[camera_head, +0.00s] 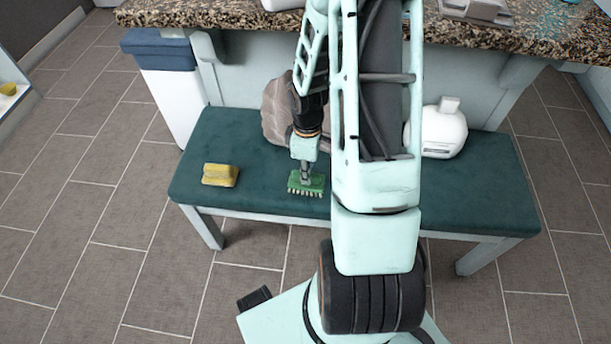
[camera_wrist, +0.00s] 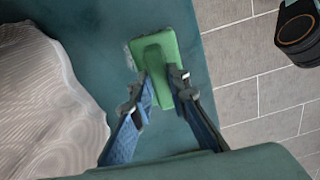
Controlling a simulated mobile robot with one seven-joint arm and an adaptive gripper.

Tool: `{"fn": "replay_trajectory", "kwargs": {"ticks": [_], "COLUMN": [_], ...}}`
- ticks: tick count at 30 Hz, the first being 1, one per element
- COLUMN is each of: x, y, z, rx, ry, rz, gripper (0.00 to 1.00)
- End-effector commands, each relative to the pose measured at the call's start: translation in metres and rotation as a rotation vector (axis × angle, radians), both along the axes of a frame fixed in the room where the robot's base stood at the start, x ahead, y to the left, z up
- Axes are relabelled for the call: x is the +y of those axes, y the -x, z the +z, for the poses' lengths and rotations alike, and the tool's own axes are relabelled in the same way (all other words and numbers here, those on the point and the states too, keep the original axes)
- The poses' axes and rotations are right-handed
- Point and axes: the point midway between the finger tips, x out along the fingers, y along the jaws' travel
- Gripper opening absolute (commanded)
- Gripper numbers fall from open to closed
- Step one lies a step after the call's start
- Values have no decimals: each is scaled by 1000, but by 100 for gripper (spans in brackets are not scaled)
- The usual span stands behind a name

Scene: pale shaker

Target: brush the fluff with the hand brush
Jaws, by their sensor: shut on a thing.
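The green hand brush (camera_head: 306,184) is held upright at the front part of the teal bench top, bristles down. It also shows in the wrist view (camera_wrist: 153,52), with its handle between my fingers. My gripper (camera_head: 306,166) is shut on the brush handle; both fingers show in the wrist view (camera_wrist: 160,88). A patch of pale fluff (camera_wrist: 129,56) shows at the brush head's left edge in the wrist view. In the head view I cannot make out the fluff. Whether the bristles press on the bench is hard to tell.
The teal bench (camera_head: 480,195) also bears a yellow sponge-like block (camera_head: 220,175) at left, a greyish-brown rounded thing (camera_head: 275,110) behind my gripper and a white container (camera_head: 443,128) at right. A granite counter (camera_head: 220,12) overhangs behind. A blue-lidded white bin (camera_head: 165,85) stands at left.

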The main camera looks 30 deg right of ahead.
Motion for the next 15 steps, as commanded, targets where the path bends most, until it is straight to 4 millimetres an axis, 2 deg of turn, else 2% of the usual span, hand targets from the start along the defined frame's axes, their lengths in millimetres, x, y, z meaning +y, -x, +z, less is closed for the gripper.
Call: {"fn": "replay_trajectory", "kwargs": {"ticks": [15], "x": [-18], "y": [-26], "z": [-1], "rx": [-1], "ry": [-1], "rz": [-2], "gripper": [0]}}
